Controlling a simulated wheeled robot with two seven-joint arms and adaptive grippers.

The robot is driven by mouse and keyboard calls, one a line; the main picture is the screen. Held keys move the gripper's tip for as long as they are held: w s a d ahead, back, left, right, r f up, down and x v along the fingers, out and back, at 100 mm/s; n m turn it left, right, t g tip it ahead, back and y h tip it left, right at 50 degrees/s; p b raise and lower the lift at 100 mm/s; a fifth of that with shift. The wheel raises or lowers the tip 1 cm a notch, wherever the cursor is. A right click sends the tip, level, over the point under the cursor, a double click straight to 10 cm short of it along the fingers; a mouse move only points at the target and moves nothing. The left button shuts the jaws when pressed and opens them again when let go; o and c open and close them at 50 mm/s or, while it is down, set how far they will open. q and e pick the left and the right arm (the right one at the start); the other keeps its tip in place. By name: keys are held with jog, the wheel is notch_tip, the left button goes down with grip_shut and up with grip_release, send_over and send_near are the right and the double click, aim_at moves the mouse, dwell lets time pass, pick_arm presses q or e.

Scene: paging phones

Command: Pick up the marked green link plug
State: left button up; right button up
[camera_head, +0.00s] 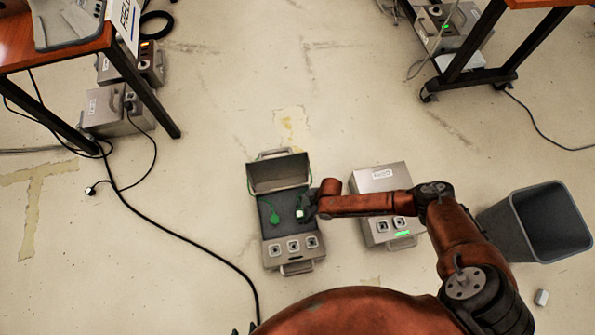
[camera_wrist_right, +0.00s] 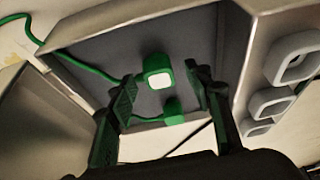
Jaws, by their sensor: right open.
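An open grey case (camera_head: 293,262) lies on the floor and holds two green plugs. The plug with a white square face (camera_head: 299,214) is at the right of its dark interior; the other green plug (camera_head: 275,217) is to the left. My right gripper (camera_head: 306,209) is over the case, beside the white-faced plug. In the right wrist view, the white-faced plug (camera_wrist_right: 157,71) appears between the open fingers of my right gripper (camera_wrist_right: 160,88), with no visible contact. The second green plug (camera_wrist_right: 173,112) shows lower down. Only dark tips of my left gripper (camera_head: 245,330) show at the bottom edge.
A closed grey case (camera_head: 376,180) with a green light stands just right of the open one, under my right arm. A grey bin (camera_head: 520,222) stands further right. A black cable (camera_head: 190,242) crosses the floor at left. Tables stand at the upper corners.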

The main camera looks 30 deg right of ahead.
jog(key=shift+a+f, duration=0.1)
jog(key=shift+f, duration=0.25)
pick_arm(q)
jog(key=shift+a+f, duration=0.15)
jog(key=shift+f, duration=0.2)
pick_arm(e)
jog(key=shift+w, duration=0.1)
jog(key=shift+r, duration=0.1)
jog(key=shift+c, duration=0.2)
jog(key=c, duration=1.2)
